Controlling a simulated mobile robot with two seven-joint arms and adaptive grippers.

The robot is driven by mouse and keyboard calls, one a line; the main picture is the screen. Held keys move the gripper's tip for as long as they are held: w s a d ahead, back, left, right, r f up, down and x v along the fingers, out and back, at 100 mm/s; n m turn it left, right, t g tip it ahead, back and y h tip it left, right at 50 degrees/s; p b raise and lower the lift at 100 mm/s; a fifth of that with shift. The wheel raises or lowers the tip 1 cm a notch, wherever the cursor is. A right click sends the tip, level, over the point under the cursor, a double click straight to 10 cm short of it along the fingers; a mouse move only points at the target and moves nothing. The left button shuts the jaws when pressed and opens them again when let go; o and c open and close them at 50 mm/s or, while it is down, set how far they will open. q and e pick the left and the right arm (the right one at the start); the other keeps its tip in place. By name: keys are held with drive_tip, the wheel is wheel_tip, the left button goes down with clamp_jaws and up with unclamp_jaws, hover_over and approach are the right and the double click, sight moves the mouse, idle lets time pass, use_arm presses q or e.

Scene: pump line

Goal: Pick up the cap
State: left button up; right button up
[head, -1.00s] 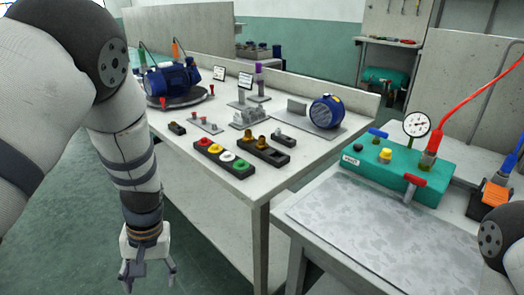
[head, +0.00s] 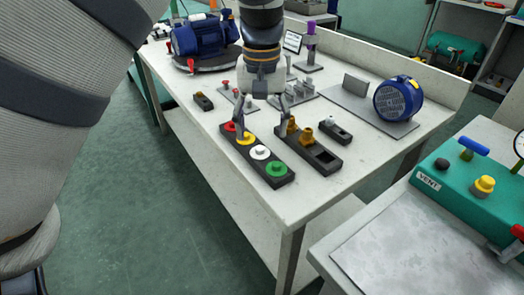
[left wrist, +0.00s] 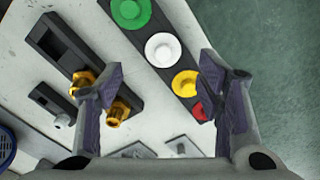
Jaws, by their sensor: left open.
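Coloured caps sit in a row in a black holder (head: 282,181): red (head: 229,127), yellow (head: 245,138), white (head: 260,153) and green (head: 277,169). The left wrist view also shows the green cap (left wrist: 130,11), white cap (left wrist: 163,49), yellow cap (left wrist: 185,83) and part of the red cap (left wrist: 199,111). My left gripper (head: 263,129) points down over the bench, open and empty. In the left wrist view, the white and yellow caps show between or near its fingers (left wrist: 162,75), and one finger partly hides the red cap. My right gripper is out of view.
Beside the caps is a black holder (head: 324,157) with brass fittings (head: 305,134) and an empty slot. A blue motor (head: 200,36) and a blue round unit (head: 398,98) stand on the bench. A teal box (head: 450,205) is on the right-hand table.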

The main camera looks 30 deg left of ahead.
sight(260, 148)
use_arm(q)
drive_tip(key=f, duration=0.4)
drive_tip(key=shift+s+a+f, duration=0.1)
drive_tip(key=shift+s+f, duration=0.1)
drive_tip(key=shift+f, duration=0.15)
drive_tip(key=shift+c, duration=0.5)
drive_tip(key=c, duration=1.2)
